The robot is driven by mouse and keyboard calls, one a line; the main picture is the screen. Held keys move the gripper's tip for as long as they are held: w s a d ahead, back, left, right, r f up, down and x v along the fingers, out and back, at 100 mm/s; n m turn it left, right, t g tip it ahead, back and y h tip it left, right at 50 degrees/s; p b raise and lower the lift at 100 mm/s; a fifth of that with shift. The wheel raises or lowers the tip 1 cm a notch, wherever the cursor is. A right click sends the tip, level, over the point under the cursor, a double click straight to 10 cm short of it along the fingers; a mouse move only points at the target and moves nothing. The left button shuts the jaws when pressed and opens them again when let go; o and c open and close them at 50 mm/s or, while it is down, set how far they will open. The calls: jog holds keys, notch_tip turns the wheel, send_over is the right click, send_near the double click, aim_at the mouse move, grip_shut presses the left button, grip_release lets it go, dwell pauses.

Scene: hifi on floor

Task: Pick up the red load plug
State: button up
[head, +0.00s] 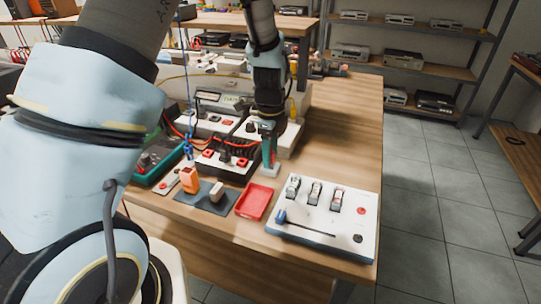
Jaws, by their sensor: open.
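An orange-red upright block (189,180), the most plug-like reddish thing in view, stands at the left of the near table edge; I cannot tell for sure that it is the red load plug. Small red parts (242,162) also show on a black socket box (215,168) behind it. My gripper (269,170) points down over the table, right of the black box and behind a shallow red tray (255,201). It is open, and I see nothing held in it. The gap between its fingers is hard to see from here.
A pale block (217,191) stands on a dark mat (215,205). A white switch panel (322,236) with a blue-handled lever lies at the right front. A green meter (160,160), cables and white units crowd the left and back. The table's right side (350,130) is clear.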

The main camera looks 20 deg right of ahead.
grip_shut()
dwell(0.4)
